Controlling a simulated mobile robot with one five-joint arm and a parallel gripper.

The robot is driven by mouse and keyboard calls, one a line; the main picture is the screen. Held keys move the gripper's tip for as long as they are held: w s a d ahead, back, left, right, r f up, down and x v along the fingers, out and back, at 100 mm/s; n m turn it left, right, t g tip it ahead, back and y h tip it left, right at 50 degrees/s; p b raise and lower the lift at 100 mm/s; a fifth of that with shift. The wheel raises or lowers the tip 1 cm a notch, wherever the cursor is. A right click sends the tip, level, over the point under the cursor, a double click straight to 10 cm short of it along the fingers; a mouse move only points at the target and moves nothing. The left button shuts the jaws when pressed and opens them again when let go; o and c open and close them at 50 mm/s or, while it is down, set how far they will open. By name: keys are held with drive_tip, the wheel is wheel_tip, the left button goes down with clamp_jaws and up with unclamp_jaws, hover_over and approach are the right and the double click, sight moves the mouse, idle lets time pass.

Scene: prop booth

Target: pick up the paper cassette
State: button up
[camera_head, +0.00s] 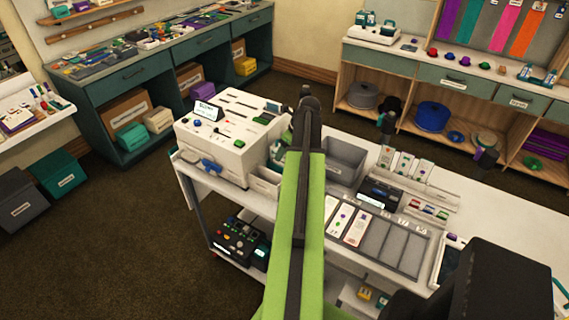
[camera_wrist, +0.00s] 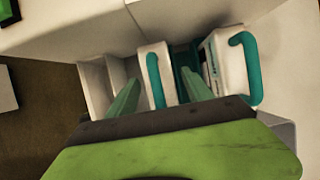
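Two white box-shaped pieces with teal handles show in the wrist view. The narrower one (camera_wrist: 146,58) is between my fingers. The larger one (camera_wrist: 230,72) is right of my right finger, with dark slits on its left side. I see no label that tells which is the paper cassette. My gripper (camera_wrist: 160,76) is open, its green fingers on either side of the narrower piece. The left finger looks very close to it; contact cannot be told. A gap shows at the right finger. My arm hides the gripper in the head view.
A white printer-like machine (camera_head: 222,150) stands on the white cart, with a small white bin (camera_head: 265,184) beside it. A grey bin (camera_head: 345,158) and a card tray (camera_head: 375,240) are right of my arm. Open floor (camera_head: 130,235) lies to the left.

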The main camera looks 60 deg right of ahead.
clamp_jaws()
idle(1.2)
